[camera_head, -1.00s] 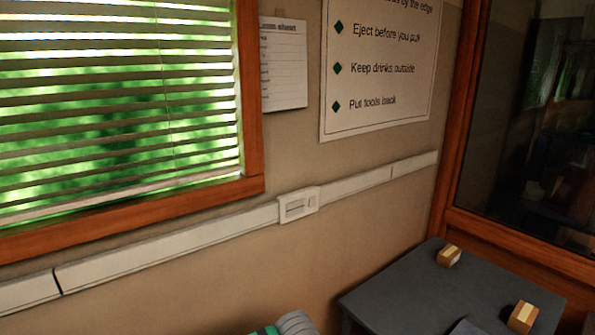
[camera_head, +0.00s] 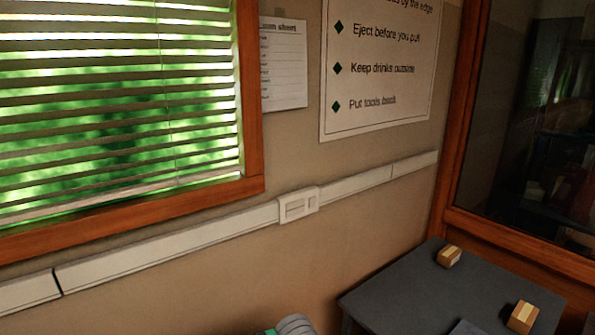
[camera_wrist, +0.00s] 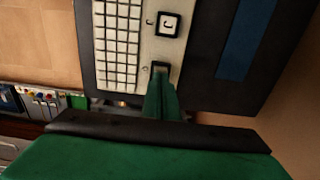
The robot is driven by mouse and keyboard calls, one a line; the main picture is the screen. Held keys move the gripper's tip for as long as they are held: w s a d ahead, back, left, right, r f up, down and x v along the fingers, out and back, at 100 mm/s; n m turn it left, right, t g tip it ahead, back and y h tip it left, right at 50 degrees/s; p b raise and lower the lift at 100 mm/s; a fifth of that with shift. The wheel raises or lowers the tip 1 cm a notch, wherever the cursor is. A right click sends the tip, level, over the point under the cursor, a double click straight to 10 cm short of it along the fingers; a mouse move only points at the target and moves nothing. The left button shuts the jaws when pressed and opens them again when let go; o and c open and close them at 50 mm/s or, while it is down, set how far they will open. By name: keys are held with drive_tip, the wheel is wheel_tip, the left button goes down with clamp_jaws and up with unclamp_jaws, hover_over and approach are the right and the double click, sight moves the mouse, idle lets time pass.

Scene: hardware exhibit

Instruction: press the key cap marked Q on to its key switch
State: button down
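In the wrist view, a light panel holds a keyboard block of pale keys (camera_wrist: 117,45). To its right is a square piece with a dark border and a white face (camera_wrist: 168,24); its dark mark is too small to read, so I cannot tell if it is the Q cap. My green gripper (camera_wrist: 160,80) reaches up from below, its narrow fingers seen end-on over the panel's lower part. A small dark square piece (camera_wrist: 160,67) shows at the fingertips; whether it is held or lies beneath is unclear. No key switch is clearly visible.
In the wrist view, a dark surface with a blue strip (camera_wrist: 247,40) lies right of the panel, and small coloured parts (camera_wrist: 40,98) lie at left. In the head view, a dark table (camera_head: 410,290) carries two small tan blocks (camera_head: 449,256) (camera_head: 522,317) near a wall and window.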

drive_tip(key=shift+f, duration=0.5)
drive_tip(key=shift+r, duration=0.1)
idle(0.3)
drive_tip(key=shift+r, duration=3.45)
